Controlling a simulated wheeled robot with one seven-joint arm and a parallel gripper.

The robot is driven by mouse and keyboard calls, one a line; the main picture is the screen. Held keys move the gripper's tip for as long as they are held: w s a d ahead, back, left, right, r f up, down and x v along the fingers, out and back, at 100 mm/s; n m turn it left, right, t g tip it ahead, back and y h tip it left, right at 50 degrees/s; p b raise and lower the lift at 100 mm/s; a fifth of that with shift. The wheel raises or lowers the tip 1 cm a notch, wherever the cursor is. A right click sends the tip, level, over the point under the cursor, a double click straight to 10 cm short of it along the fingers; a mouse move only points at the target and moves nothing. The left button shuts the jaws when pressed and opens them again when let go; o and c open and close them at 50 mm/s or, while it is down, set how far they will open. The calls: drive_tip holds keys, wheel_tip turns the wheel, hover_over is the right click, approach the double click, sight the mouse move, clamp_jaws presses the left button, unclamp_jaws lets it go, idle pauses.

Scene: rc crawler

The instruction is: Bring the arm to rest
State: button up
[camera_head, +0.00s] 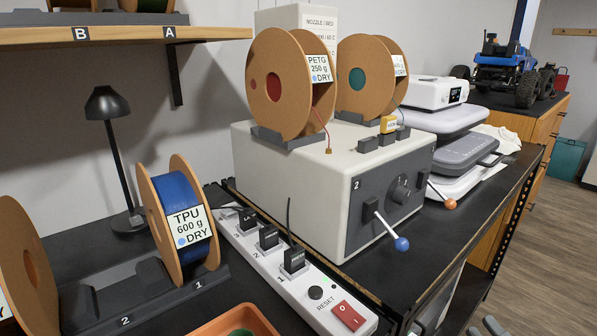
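Two small grey shapes (484,327) show at the bottom edge, right of the bench. They look like the tip of my gripper, but most of it is cut off by the frame. I cannot tell whether it is open or shut, or whether it holds anything. No other part of my arm is clearly in view. The shapes are below and in front of the dark bench top (480,195), over the floor side.
A beige box (290,180) with levers carries two spools. A power strip (300,270) and the blue TPU spool (178,215) stand left. An orange tray (236,322) is at the front. A shelf (120,36) overhangs upper left. Floor (545,240) is clear at right.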

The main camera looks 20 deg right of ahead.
drive_tip(key=s+a+r+m+h+p, duration=0.4)
drive_tip(key=s+a+r+m+h, duration=0.35)
drive_tip(key=m, duration=0.45)
drive_tip(key=s+a+r+m+g+y+p, duration=0.1)
drive_tip(key=s+a+m+g+y+p, duration=0.1)
drive_tip(key=s+a, duration=0.4)
drive_tip(key=s+a+m+g+y+p, duration=0.3)
drive_tip(key=s+a, duration=0.4)
drive_tip(key=a, duration=0.6)
drive_tip(key=shift+r+m+g+y+p, duration=0.35)
drive_tip(key=shift+g+y+p, duration=0.4)
drive_tip(key=shift+p, duration=0.25)
